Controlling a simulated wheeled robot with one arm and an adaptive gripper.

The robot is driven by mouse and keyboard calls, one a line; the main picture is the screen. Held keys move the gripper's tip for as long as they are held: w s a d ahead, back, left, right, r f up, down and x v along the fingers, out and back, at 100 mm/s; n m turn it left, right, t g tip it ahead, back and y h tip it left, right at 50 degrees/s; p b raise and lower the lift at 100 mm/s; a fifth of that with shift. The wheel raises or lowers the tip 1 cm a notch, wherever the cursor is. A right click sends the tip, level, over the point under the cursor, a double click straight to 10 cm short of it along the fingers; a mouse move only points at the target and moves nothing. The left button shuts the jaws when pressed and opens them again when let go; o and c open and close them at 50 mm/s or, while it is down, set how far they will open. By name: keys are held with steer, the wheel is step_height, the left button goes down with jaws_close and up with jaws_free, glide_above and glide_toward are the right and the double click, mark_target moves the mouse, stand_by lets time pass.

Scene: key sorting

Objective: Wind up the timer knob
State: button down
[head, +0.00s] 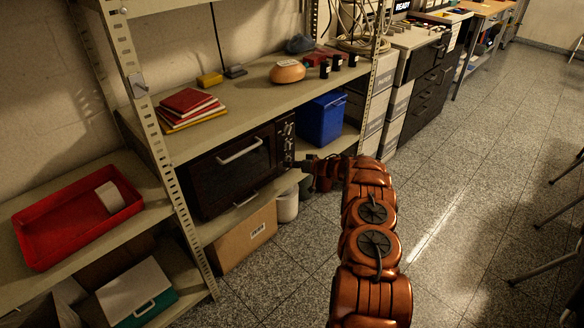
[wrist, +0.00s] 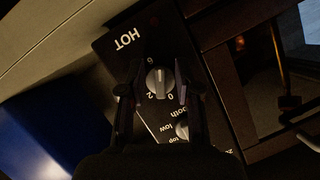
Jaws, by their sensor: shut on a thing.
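The timer knob (wrist: 160,82) is a round grey knob with a raised grip bar on the oven's black control panel. Printed numbers ring it, and the word HOT stands beyond it. My gripper (wrist: 160,92) has one finger on each side of the knob in the wrist view and is shut on it. A second knob (wrist: 182,131) with printed words around it sits nearer on the same panel. The dark oven (head: 232,165) stands on the shelf in the head view, its door closed. My gripper (head: 304,164) reaches its panel from the right; the fingertips are too small to tell there.
A blue bin (head: 320,119) stands right of the oven on the same shelf. A cardboard box (head: 243,238) and a pale container (head: 287,205) are below. The shelf above holds red and yellow books (head: 188,107) and an orange rounded object (head: 287,72). The floor at right is mostly clear.

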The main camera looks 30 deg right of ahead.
steer(key=m+y+b, duration=0.1)
steer(key=m+b, duration=0.1)
steer(key=m+y+b, duration=0.1)
steer(key=m+b, duration=0.1)
steer(key=shift+a+f+y+b, duration=0.1)
steer(key=shift+f+y+b, duration=0.1)
steer(key=shift+y+b, duration=0.1)
steer(key=m+b, duration=0.1)
steer(key=m+t+y+b, duration=0.1)
steer(key=b, duration=0.1)
steer(key=shift+r+m, duration=0.25)
steer(key=shift+m, duration=0.05)
steer(key=shift+r+m+b, duration=0.15)
steer(key=shift+m+b, duration=0.15)
steer(key=shift+b, duration=0.25)
steer(key=shift+r+y, duration=0.15)
steer(key=shift+y, duration=0.15)
steer(key=c, duration=0.8)
jaws_free()
steer(key=v, duration=1.2)
